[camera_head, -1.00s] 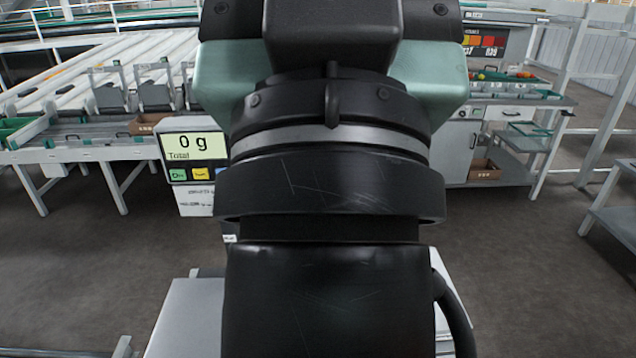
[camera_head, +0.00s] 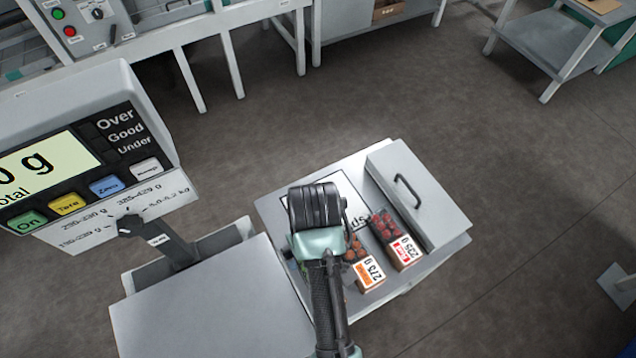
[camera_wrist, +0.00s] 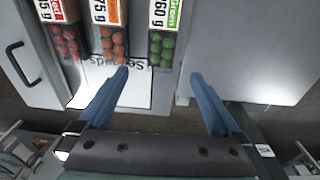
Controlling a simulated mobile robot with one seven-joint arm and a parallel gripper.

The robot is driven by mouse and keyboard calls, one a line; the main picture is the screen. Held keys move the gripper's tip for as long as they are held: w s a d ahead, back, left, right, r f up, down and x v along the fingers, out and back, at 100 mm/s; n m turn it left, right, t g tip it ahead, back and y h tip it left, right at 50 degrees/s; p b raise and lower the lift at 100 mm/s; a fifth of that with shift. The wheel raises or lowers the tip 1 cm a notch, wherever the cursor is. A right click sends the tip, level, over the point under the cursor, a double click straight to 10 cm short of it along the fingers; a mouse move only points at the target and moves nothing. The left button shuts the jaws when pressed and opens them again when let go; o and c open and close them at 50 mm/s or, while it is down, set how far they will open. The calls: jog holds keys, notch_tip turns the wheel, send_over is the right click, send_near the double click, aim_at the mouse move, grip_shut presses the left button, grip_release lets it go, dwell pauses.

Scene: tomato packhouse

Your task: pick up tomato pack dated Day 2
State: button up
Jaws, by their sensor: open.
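Three tomato packs lie side by side in the wrist view: a red pack (camera_wrist: 67,42), an orange pack (camera_wrist: 110,42) and a green pack (camera_wrist: 160,47). Their labels show weights, but I cannot read a day on any. The head view shows the red pack (camera_head: 384,227) and the orange pack (camera_head: 357,247) on a small table (camera_head: 425,281); my arm hides the green one there. My gripper (camera_wrist: 159,74) is open and empty, its blue fingers apart. In the wrist view the green pack lies beyond the gap between the fingertips.
A grey box with a black handle (camera_head: 407,190) stands right of the packs. A printed white sheet (camera_head: 345,187) lies on the table. A scale with a display (camera_head: 40,165) and its flat plate (camera_head: 205,305) are at left. Floor is free behind the table.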

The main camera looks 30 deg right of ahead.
jog(key=shift+g, duration=0.4)
jog(key=f, duration=0.2)
jog(key=s+f, duration=0.1)
jog(key=f, duration=0.2)
jog(key=s+f+b, duration=0.1)
jog(key=f, duration=0.2)
jog(key=shift+a+f, duration=0.1)
jog(key=shift+f, duration=0.05)
jog(key=shift+w+d+f, duration=0.1)
jog(key=shift+f, duration=1.35)
jog(key=shift+d+f, duration=0.1)
jog(key=shift+f, duration=1.35)
jog(key=shift+c, duration=0.3)
jog(key=shift+r, duration=0.1)
jog(key=c, duration=1.5)
